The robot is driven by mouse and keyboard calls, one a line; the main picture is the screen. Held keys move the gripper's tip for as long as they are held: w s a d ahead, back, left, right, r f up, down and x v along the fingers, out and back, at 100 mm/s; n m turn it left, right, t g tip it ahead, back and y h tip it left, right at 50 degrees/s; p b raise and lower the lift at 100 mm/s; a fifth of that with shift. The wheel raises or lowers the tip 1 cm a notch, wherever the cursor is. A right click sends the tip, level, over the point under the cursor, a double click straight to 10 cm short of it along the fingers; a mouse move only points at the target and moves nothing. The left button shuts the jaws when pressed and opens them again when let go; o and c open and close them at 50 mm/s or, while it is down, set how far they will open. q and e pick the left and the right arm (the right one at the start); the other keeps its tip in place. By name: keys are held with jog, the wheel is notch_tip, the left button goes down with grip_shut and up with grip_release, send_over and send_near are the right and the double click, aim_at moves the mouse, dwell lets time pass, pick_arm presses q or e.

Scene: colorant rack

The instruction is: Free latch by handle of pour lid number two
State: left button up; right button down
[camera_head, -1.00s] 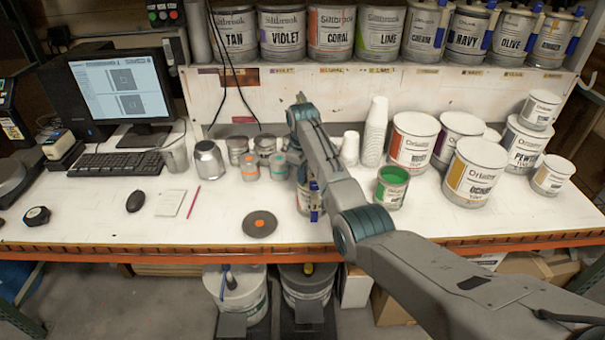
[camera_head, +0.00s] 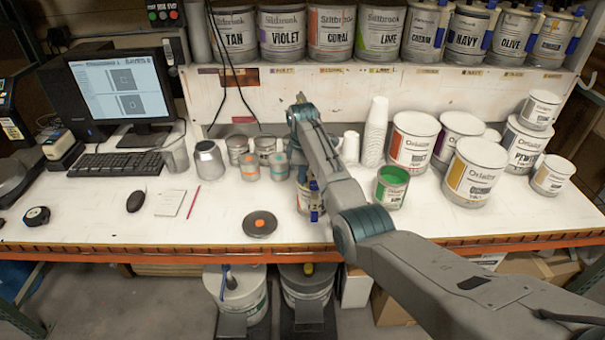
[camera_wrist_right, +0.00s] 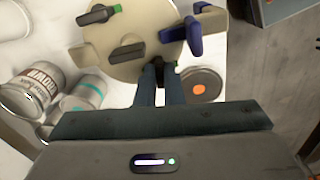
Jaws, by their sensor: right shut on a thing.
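The can with the pour lid (camera_head: 303,200) stands near the front of the bench, mostly hidden behind my right arm in the head view. In the wrist view its pour lid (camera_wrist_right: 118,72) is round and beige, with a dark raised handle (camera_wrist_right: 128,53), a dark piece with a green end (camera_wrist_right: 98,14) and a blue spout piece (camera_wrist_right: 190,40). My right gripper (camera_wrist_right: 160,72) is at the lid's near edge. It is shut on a small black latch handle (camera_wrist_right: 159,64), partly hidden between the fingertips. My left gripper is not in view.
A grey disc with an orange centre (camera_head: 260,224) lies close by on the bench. An open can of green paint (camera_head: 392,187) stands to the right. Small cans (camera_head: 250,166) and stacked white cups (camera_head: 376,130) stand behind.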

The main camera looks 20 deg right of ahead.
jog(key=c, duration=1.8)
grip_release()
jog(key=shift+r+b, duration=0.4)
jog(key=shift+r, duration=0.15)
notch_tip(320, 180, up, 7)
jog(key=b, duration=0.3)
jog(key=shift+f, duration=0.2)
notch_tip(320, 180, up, 3)
jog(key=shift+r+p, duration=0.1)
jog(key=shift+p, duration=0.55)
